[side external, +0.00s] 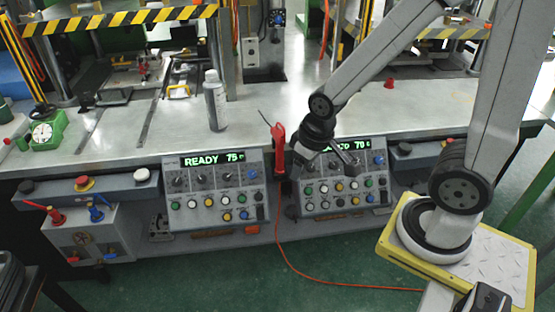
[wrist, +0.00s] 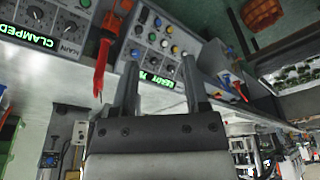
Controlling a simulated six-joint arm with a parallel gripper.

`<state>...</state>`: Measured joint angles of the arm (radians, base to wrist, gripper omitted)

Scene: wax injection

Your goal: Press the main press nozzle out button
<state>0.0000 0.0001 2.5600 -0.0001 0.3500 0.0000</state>
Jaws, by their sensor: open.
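The left control panel (side external: 213,190) has a green READY 75 display, knobs and rows of coloured buttons. It also shows upside down in the wrist view (wrist: 160,40), between and beyond my fingers. The right control panel (side external: 340,190) has similar buttons, and my arm covers part of its display. In the wrist view a display reading CLAMPED (wrist: 27,35) is at the upper left. The button labels are too small to read, so I cannot tell which is nozzle out. My gripper (wrist: 159,64) is open and empty. In the side view it is in front of the right panel's top.
A red hand tool (side external: 279,150) with an orange cable hangs between the panels. A grey bottle (side external: 215,101) stands on the bench (side external: 250,120). A green dial gauge (side external: 47,132) is at the left.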

